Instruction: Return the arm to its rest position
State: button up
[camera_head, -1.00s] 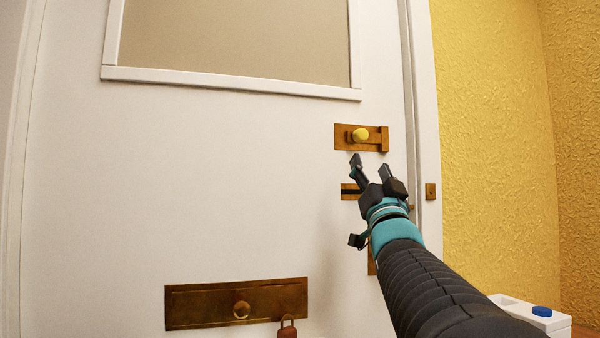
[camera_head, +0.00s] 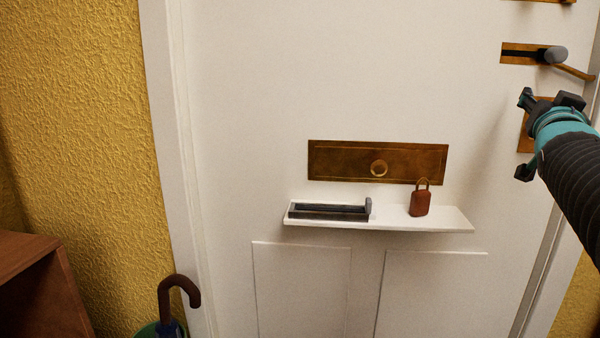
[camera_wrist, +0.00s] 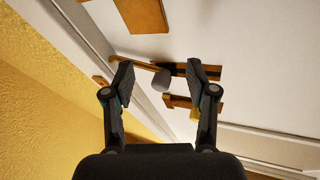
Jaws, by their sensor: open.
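My gripper (camera_head: 548,99) is at the right of the head view, in front of the white door (camera_head: 250,115) and below a brass slot plate with a grey knob (camera_head: 556,55). In the wrist view my gripper (camera_wrist: 160,85) shows two dark fingers spread apart with nothing held between them. The grey knob (camera_wrist: 161,81) shows beyond and between the fingertips, and I cannot tell whether anything touches it. My arm reaches in from the right edge, bent up toward the door.
A white shelf (camera_head: 440,222) on the door holds a dark tray-like item (camera_head: 328,211) and a red-brown padlock (camera_head: 420,203). A brass plate (camera_head: 330,160) is above it. An umbrella handle (camera_head: 180,285) and a wooden cabinet (camera_head: 40,290) stand at left by the yellow wall (camera_head: 80,130).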

jog(key=s+a+f+n+g+y, duration=0.1)
jog(key=s+a+f+g+y, duration=0.15)
jog(key=f, duration=0.55)
jog(key=s+a+f+n+g+y, duration=0.1)
jog(key=a+f+g, duration=0.2)
jog(key=f, duration=0.4)
jog(key=s+a+f+n+g+y, duration=0.1)
jog(key=s+a+f+g+y, duration=0.15)
jog(key=f, duration=0.55)
jog(key=s+a+f+n+g+y+p, duration=0.1)
jog(key=s+a+f+n+g+y, duration=0.1)
jog(key=s+a+f, duration=0.4)
jog(key=s+a+f+n+g+y, duration=0.2)
jog(key=s+a+f, duration=0.5)
jog(key=a, duration=0.8)
jog(key=s+n, duration=0.1)
jog(key=s, duration=0.2)
jog(key=shift+s+f+n+y+p, duration=0.2)
jog(key=shift+s+n+y+p, duration=0.05)
jog(key=shift+n+y+p, duration=0.15)
jog(key=shift+a, duration=0.1)
jog(key=c, duration=0.3)
jog(key=shift+a, duration=0.15)
